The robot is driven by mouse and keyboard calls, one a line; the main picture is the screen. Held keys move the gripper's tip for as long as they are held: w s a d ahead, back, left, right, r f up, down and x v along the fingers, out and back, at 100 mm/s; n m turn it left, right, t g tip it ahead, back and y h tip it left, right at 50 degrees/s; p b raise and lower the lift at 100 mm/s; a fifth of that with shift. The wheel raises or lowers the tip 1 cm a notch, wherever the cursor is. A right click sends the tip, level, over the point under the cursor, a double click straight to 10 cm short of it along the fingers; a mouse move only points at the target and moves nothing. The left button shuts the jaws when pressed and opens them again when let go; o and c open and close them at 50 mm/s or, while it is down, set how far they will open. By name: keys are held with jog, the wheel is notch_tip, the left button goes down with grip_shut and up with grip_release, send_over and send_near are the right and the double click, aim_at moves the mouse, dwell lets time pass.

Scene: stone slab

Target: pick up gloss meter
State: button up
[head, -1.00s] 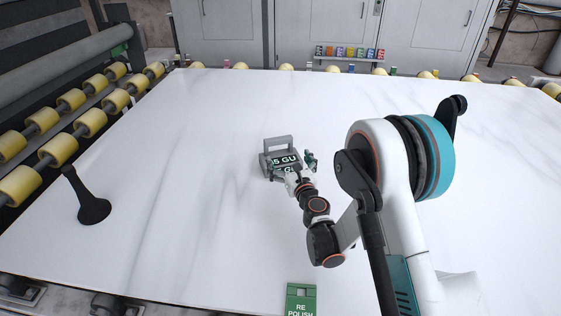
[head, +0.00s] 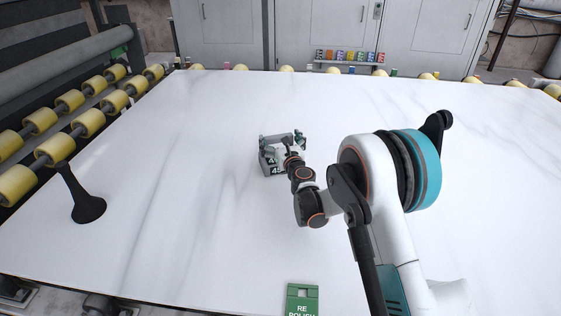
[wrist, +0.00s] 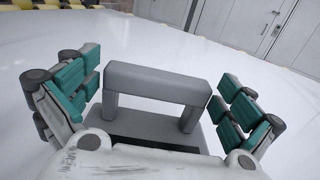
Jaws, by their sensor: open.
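The gloss meter (head: 268,163) is a small grey box with a dark display and a raised handle. It stands on the white slab near the middle in the head view, partly hidden by my gripper (head: 284,141). In the wrist view the gloss meter's grey handle (wrist: 158,80) lies between the teal pads of my gripper (wrist: 158,100). The fingers are open, one on each side of the handle, with a visible gap at each side. The lower part of the meter is hidden behind my gripper's palm.
The white stone slab (head: 200,220) is mostly clear around the meter. A black flared object (head: 85,205) stands at the left. A green "RE POLISH" block (head: 302,300) lies at the front edge. Yellow rollers (head: 55,148) line the left side. Small coloured items (head: 350,55) stand at the back.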

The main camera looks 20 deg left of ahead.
jog(key=shift+c, duration=0.2)
jog(key=c, duration=0.8)
jog(key=shift+r, duration=0.1)
notch_tip(320, 180, up, 20)
jog(key=p, duration=0.7)
jog(key=d+f+m+t+h, duration=0.25)
jog(key=d+m+h, duration=0.2)
jog(key=d, duration=2.35)
jog(key=s+d+m+h, duration=0.1)
jog(key=s+d+h, duration=0.1)
jog(key=d, duration=0.5)
jog(key=s+d+h, duration=0.2)
jog(key=s+d, duration=0.2)
jog(key=d, duration=0.3)
jog(key=s+d+m+t+h, duration=0.1)
jog(key=s+d+h, duration=0.1)
jog(key=d, duration=0.5)
jog(key=shift+s+d+r+m, duration=0.1)
jog(key=shift+s+d+m, duration=0.3)
jog(key=shift+s, duration=0.3)
